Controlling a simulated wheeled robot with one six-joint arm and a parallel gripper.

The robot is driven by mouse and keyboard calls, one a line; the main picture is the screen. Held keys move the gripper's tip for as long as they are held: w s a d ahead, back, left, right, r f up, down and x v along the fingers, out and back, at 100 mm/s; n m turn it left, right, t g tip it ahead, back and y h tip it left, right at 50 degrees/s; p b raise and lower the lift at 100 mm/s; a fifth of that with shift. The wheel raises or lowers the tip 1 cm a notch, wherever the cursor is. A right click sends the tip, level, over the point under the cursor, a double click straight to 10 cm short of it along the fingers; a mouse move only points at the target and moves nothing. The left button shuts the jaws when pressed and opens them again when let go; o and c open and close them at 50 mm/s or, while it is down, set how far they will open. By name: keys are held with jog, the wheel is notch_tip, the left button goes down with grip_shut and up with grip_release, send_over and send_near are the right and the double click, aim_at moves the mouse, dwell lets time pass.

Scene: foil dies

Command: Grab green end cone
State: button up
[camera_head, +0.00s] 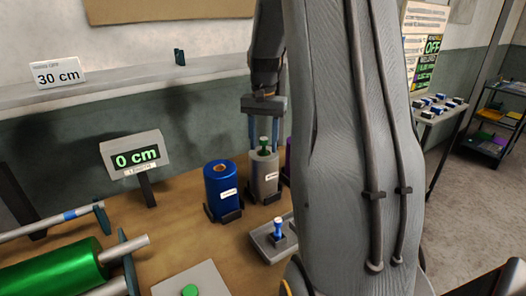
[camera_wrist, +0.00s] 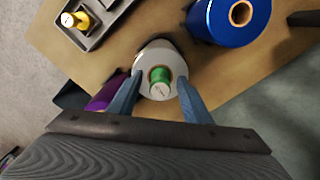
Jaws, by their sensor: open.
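The green end cone (camera_head: 264,144) stands upright in the top of a silver-grey foil roll (camera_head: 265,178) on the bench. In the wrist view the green cone (camera_wrist: 160,82) sits in the centre of the pale roll (camera_wrist: 153,54), with a light round end facing the camera. My gripper (camera_head: 264,140) is open and points down over the roll. In the wrist view my gripper (camera_wrist: 161,84) has one blue finger on each side of the cone, with a gap visible on both sides. Nothing is held.
A blue roll (camera_head: 222,190) stands just left of the silver roll, and a purple roll (camera_wrist: 108,92) stands close on the other side. A grey tray (camera_head: 262,243) with a blue-topped piece (camera_head: 278,228) lies in front. A yellow cone (camera_wrist: 76,20) shows in the wrist view.

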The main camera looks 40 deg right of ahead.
grip_shut()
